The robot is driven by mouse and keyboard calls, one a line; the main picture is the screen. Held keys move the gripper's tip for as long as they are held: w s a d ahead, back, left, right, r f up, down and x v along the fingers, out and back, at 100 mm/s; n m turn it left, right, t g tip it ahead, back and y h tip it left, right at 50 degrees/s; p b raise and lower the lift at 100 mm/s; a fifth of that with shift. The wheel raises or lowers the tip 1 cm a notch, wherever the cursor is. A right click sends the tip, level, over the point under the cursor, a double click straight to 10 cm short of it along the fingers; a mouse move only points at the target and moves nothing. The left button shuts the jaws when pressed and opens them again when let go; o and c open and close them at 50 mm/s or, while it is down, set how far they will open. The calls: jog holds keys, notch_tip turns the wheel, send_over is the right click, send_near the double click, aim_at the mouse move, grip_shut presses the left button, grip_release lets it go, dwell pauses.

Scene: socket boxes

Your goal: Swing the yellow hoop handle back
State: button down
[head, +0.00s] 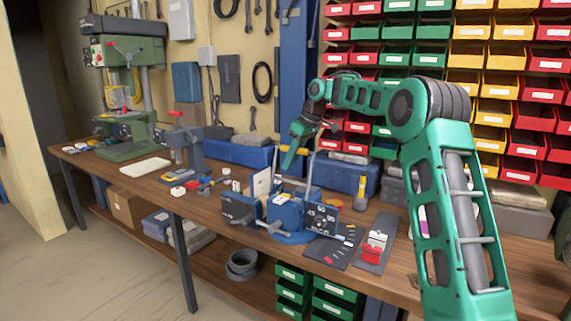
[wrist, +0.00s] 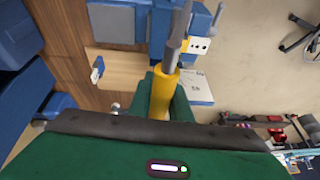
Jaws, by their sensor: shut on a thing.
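The yellow hoop handle (head: 303,150) is a yellow grip bar across the top of a metal hoop. Its metal legs stand roughly upright above the blue vise-like unit (head: 286,212) on the bench. My gripper (head: 291,157) is shut on the yellow grip from above. In the wrist view the yellow grip (wrist: 160,98) lies between the green fingers of my gripper (wrist: 163,103), and a metal rod runs upward from it. The fingers hide part of the grip. The hoop's lower ends are partly hidden by dark panels and boxes.
The wooden workbench (head: 150,182) is crowded around the hoop. Dark panels with sockets (head: 322,217) stand beside it. Blue boxes (head: 346,177) stand behind, below racks of coloured bins (head: 495,80). A green drill press (head: 125,75) stands far left. Some bare bench lies front left.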

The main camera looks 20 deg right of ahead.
jog(key=shift+w+d+f, duration=0.45)
jog(key=shift+w+d, duration=0.25)
dwell(0.4)
dwell(1.0)
jog(key=c, duration=1.6)
grip_release()
jog(key=shift+c, duration=0.2)
jog(key=shift+d, duration=0.1)
jog(key=v, duration=1)
jog(key=shift+r, duration=0.3)
